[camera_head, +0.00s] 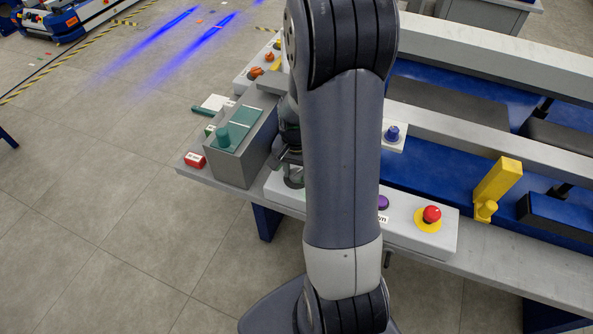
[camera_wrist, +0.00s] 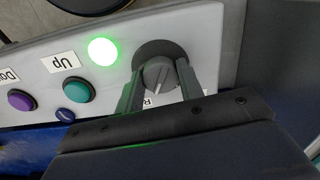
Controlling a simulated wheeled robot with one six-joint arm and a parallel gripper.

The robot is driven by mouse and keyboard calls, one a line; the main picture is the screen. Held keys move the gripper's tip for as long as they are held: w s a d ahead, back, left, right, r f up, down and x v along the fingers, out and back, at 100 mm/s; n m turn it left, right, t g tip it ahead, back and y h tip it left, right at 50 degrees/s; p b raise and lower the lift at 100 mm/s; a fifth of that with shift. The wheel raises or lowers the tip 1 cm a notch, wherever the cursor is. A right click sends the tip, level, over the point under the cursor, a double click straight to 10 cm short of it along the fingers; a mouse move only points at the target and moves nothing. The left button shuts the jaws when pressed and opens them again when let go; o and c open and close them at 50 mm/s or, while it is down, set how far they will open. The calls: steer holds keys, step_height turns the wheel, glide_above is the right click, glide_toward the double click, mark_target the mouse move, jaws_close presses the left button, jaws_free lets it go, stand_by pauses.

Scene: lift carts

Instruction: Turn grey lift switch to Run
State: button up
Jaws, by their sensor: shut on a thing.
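The grey lift switch (camera_wrist: 157,76) is a round knob on a darker grey collar, on the pale control panel (camera_wrist: 215,40). My gripper (camera_wrist: 160,71) has one finger on each side of the knob and is shut on it. The knob's white mark points downward and slightly left in the wrist view. A label starting with R (camera_wrist: 149,101) shows below the knob, mostly hidden by the fingers. In the head view my gripper (camera_head: 290,168) is at the panel's left end, and my arm hides the switch.
A lit green lamp (camera_wrist: 103,51), a teal Up button (camera_wrist: 77,88), a purple button (camera_wrist: 20,100) and a small blue lock (camera_wrist: 65,115) sit beside the switch. A red emergency button (camera_head: 432,213) is at right. A grey box (camera_head: 252,160) stands close left of my gripper.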

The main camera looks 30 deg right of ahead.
mark_target(296, 173)
steer(key=shift+m, duration=0.3)
steer(key=o, duration=1)
step_height(296, 173, up, 11)
steer(key=shift+f+p, duration=0.1)
steer(key=shift+p, duration=0.35)
steer(key=shift+f, duration=0.1)
step_height(296, 173, down, 11)
steer(key=shift+r+b, duration=0.1)
steer(key=shift+b, duration=0.35)
steer(key=shift+r, duration=0.1)
